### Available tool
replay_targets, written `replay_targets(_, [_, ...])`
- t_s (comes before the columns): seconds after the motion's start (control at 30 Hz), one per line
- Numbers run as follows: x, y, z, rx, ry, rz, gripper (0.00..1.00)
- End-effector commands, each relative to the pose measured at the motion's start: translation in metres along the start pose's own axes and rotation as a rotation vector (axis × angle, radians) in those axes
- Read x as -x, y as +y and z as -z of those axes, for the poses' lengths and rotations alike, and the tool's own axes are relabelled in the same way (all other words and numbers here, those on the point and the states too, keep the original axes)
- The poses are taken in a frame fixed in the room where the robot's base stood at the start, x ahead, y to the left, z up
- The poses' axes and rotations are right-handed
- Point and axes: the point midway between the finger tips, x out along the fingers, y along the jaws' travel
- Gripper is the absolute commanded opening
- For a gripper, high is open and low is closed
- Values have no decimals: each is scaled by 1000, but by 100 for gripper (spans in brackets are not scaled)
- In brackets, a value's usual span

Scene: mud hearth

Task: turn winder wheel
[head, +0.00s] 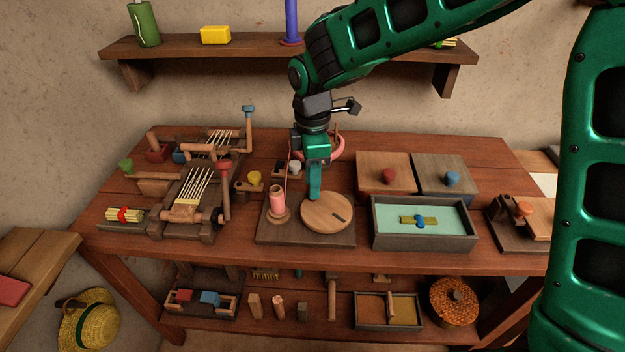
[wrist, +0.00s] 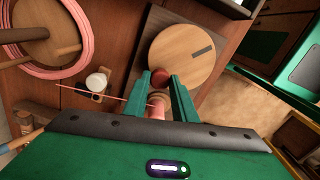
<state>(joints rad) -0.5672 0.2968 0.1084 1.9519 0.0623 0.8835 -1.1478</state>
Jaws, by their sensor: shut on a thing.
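The winder wheel (head: 328,212) is a flat, round wooden disc with a dark mark on its right part. It lies on a dark board (head: 295,236) on the table and also shows in the wrist view (wrist: 192,65). A pink spool (head: 277,199) stands on the same board, left of the wheel. My gripper (head: 315,196) points down at the wheel's upper left edge. In the wrist view its fingers are at either side of a red knob (wrist: 160,77) on the wheel, shut on it. The head view hides this knob behind the fingers. The spool (wrist: 157,107) shows between the fingers.
A pink skein ring (wrist: 78,72) is behind my gripper, with a thread running to the spool. A teal-lined tray (head: 380,241) is close right of the board. A loom-like frame (head: 187,212) stands left. Lidded boxes (head: 412,173) stand behind. A shelf (head: 220,49) hangs above.

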Motion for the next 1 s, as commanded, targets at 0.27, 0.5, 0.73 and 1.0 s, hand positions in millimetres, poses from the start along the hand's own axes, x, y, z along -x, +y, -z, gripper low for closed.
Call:
replay_targets(0.27, [1,1,0,-2,0,-3,43])
replay_targets(0.5, [6,1,0,-1,1,-2,43])
replay_targets(0.73, [42,2,0,-2,2,-5,43])
replay_targets(1.0, [89,2,-1,-3,1,-3,43])
